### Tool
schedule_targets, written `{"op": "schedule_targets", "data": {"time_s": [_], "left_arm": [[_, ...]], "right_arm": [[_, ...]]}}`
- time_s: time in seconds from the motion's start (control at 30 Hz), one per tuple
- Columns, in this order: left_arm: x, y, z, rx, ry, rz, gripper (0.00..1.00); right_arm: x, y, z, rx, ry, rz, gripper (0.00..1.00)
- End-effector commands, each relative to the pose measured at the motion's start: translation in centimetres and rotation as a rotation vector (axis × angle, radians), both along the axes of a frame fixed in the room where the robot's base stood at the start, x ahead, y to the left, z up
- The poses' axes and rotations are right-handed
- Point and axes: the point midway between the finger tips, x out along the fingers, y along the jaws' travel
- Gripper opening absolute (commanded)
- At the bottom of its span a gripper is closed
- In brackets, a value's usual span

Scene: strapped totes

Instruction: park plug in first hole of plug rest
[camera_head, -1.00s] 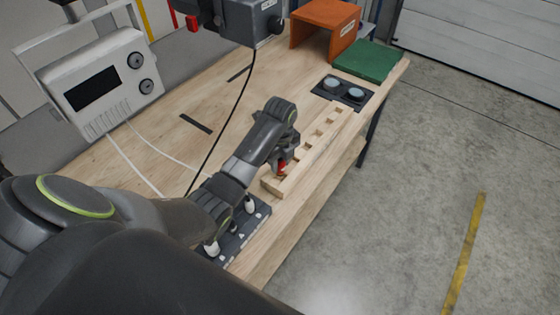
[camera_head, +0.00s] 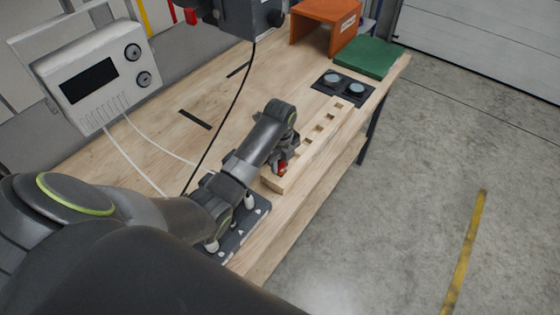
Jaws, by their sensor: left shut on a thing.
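The plug rest (camera_head: 325,137) is a long pale wooden bar with a row of square holes, lying along the right side of the bench. My left gripper (camera_head: 282,165) is at the near end of the bar, pointing down, and is shut on a small red plug (camera_head: 282,168). The plug is at the nearest hole of the row. The fingers hide most of it, and I cannot tell how deep it sits. My right gripper is not in view.
A dark panel with white plugs (camera_head: 240,224) lies near my left forearm. A black tray with two round pads (camera_head: 344,87), a green block (camera_head: 368,57) and an orange stand (camera_head: 326,24) are at the far end. A black cable (camera_head: 222,118) crosses the wooden bench (camera_head: 165,140).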

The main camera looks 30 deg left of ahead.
Motion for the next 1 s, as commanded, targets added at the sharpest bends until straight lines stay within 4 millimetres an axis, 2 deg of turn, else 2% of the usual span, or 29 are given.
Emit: {"op": "schedule_targets", "data": {"time_s": [0.33, 0.37, 0.53, 0.83, 1.0], "left_arm": [[0.0, 0.0, -0.2, 0.000, 0.000, 0.000, 0.02], [0.0, 0.0, -0.2, 0.000, 0.000, 0.000, 0.32], [0.0, 0.0, -0.2, 0.000, 0.000, 0.000, 0.54], [0.0, 0.0, -0.1, 0.001, -0.001, 0.000, 0.55], [0.2, 0.0, 1.5, 0.001, -0.006, -0.001, 0.55]], "right_arm": [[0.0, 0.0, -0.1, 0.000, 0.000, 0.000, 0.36], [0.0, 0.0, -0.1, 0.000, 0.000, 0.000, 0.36], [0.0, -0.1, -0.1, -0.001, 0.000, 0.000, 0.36], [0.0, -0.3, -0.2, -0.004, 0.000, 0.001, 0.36], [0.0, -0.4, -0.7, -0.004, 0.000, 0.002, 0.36]]}}
